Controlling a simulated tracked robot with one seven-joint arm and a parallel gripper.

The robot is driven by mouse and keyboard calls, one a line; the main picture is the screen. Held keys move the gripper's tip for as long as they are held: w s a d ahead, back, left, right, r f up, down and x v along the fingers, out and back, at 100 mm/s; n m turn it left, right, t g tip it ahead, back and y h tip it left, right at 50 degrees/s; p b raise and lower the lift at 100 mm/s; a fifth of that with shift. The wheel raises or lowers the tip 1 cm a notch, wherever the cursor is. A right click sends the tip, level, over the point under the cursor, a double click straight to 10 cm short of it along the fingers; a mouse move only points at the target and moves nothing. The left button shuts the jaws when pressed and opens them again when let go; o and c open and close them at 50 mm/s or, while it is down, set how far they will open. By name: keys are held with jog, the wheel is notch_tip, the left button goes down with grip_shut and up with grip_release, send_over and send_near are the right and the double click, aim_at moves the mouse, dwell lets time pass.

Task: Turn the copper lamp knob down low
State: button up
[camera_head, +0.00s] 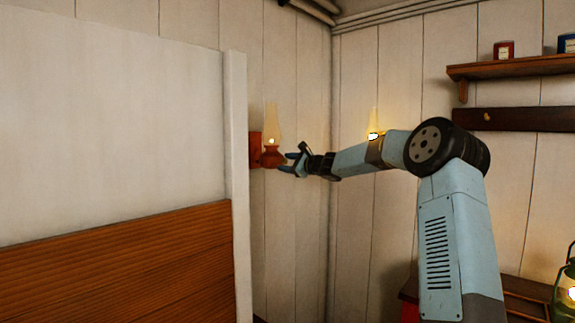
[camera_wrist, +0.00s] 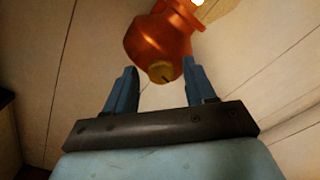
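The copper lamp (camera_head: 271,158) hangs on a wall bracket, with a clear glass chimney and a small lit flame. In the wrist view its orange-copper body (camera_wrist: 160,38) fills the top middle. A brass knob (camera_wrist: 160,73) with a dark slot faces my gripper. My gripper (camera_head: 288,163) is just right of the lamp in the head view. In the wrist view my gripper (camera_wrist: 159,68) is open, its blue fingers apart with the knob appearing between their tips. I see no contact, and cannot tell how deep the knob sits. The knob is not distinct in the head view.
A white and wood partition (camera_head: 238,150) stands left of the lamp. A second lit lamp (camera_head: 374,124) shows behind my arm on the right wall. A shelf (camera_head: 520,66) holds red and blue tins. A green lantern (camera_head: 560,295) is at lower right.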

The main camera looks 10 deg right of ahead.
jog(key=v, duration=1.3)
jog(key=shift+s+d, duration=0.25)
jog(key=shift+s, duration=0.05)
jog(key=shift+f, duration=0.1)
jog(key=s+a+f+n+g+h, duration=0.25)
jog(key=s+a+n+g, duration=0.2)
jog(key=s+a, duration=0.5)
jog(key=s+a+f+n+g+h, duration=0.1)
jog(key=s+a+f+n+g, duration=0.25)
jog(key=s+a+n, duration=0.4)
jog(key=s+d+f+n+h, duration=0.2)
jog(key=s, duration=0.9)
jog(key=s+d+f+n+h, duration=0.2)
jog(key=s+d+f+n, duration=0.1)
jog(key=s, duration=0.9)
jog(key=s+d+f+n+g+h, duration=0.1)
jog(key=s+d+f+n+h, duration=0.1)
jog(key=s, duration=1)
jog(key=shift+d+f+n+h, duration=0.2)
jog(key=shift+d+n+h, duration=0.1)
jog(key=shift+d+h, duration=0.35)
jog(key=shift+s, duration=0.1)
